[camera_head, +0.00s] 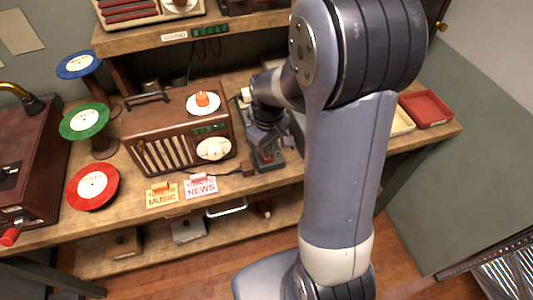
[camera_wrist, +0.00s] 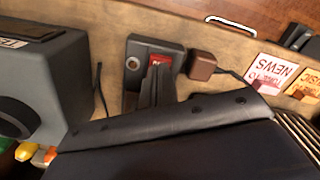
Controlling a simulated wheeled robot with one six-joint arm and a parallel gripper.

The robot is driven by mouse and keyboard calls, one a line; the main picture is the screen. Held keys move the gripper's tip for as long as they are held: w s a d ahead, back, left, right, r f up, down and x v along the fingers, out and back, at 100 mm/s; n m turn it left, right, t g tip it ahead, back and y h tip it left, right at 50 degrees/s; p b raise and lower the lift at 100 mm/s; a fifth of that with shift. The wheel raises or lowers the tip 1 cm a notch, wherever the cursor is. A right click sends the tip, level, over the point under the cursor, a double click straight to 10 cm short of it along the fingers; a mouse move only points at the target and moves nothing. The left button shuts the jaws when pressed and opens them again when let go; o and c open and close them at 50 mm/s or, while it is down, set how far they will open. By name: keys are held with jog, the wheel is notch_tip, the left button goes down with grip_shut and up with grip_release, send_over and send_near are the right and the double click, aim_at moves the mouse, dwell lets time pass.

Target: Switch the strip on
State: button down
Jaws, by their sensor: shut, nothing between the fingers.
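The strip is a dark grey block (camera_wrist: 136,52) with a round socket hole and a red rocker switch (camera_wrist: 165,61); it lies on the wooden bench. In the head view the strip (camera_head: 273,163) sits right of the radio, partly hidden by my wrist. My gripper (camera_wrist: 158,74) is shut and empty, its tips over the strip at the red switch and covering part of it. I cannot tell whether they touch it. In the head view my gripper (camera_head: 265,147) is mostly hidden. A brown plug (camera_wrist: 202,65) with a dark cord lies beside the strip, apart from it.
A wooden radio (camera_head: 180,130) stands left of the strip. "Music" (camera_head: 162,195) and "News" (camera_head: 201,186) cards stand at the bench's front edge. A grey device (camera_wrist: 45,80) is close on the other side. Colored discs stand farther left; a red tray (camera_head: 426,109) lies right.

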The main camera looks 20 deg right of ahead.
jog(key=shift+f+b, duration=0.65)
jog(key=shift+f, duration=0.25)
jog(key=shift+r, duration=0.1)
jog(key=shift+r+p, duration=2.85)
jog(key=shift+r, duration=0.65)
jog(key=shift+f, duration=0.15)
notch_tip(320, 180, down, 7)
jog(key=b, duration=0.5)
jog(key=shift+b, duration=0.4)
jog(key=shift+r, duration=0.2)
